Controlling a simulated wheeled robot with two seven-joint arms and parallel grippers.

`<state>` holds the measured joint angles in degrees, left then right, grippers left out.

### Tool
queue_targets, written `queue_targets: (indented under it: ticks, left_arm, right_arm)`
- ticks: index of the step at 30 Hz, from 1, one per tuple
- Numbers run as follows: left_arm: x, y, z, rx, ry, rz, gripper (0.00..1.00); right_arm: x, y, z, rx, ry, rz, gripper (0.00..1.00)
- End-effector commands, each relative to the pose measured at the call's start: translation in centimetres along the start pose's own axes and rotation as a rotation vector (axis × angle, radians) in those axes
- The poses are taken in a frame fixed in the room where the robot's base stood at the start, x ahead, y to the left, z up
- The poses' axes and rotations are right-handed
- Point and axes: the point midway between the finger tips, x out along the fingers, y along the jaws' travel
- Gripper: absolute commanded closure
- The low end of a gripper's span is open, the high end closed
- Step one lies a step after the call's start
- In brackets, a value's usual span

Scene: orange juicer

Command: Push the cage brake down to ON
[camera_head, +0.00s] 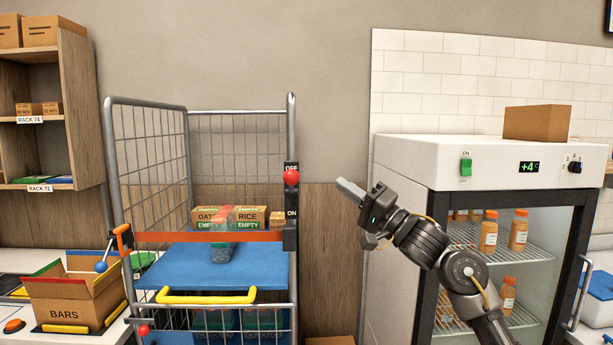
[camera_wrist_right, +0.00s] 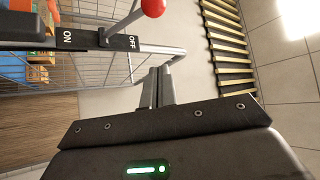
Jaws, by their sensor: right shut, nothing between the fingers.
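The cage brake is a lever with a red ball (camera_head: 291,176) on the right post of the roll cage (camera_head: 292,120). Its ball sits up by the OFF mark, above the ON mark on the black plate (camera_head: 291,215). In the right wrist view the red ball (camera_wrist_right: 153,7) is at the top edge, beside the OFF end of the plate (camera_wrist_right: 85,39). My right gripper (camera_head: 348,188) is shut and empty, to the right of the ball and apart from it. Its closed fingers also show in the right wrist view (camera_wrist_right: 158,85). My left gripper is out of view.
The cage holds a blue shelf (camera_head: 185,268) with cardboard boxes (camera_head: 230,217), an orange bar (camera_head: 170,237) and a yellow handle (camera_head: 205,297). A white-topped fridge (camera_head: 400,165) stands at the right. A BARS box (camera_head: 70,293) is at the left. Open space lies between cage and fridge.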

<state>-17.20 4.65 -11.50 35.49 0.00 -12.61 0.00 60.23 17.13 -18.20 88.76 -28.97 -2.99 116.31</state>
Motion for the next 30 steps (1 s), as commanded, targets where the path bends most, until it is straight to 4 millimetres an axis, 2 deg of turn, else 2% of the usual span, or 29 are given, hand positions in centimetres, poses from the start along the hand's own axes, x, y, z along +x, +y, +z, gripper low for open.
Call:
queue_targets:
  ticks: [3,14,17,30]
  left_arm:
    - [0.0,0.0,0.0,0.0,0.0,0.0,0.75]
    - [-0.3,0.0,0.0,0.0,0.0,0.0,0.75]
    - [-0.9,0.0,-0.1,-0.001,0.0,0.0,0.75]
    - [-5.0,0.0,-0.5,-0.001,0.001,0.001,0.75]
  right_arm:
    - [0.2,-0.8,-0.1,0.009,-0.008,-0.011,1.0]
    - [0.7,-0.8,-0.1,0.009,-0.007,-0.011,1.0]
    - [1.8,-1.0,-0.2,0.009,-0.006,-0.01,1.0]
    - [10.1,-1.1,-0.3,0.01,-0.006,-0.008,1.0]
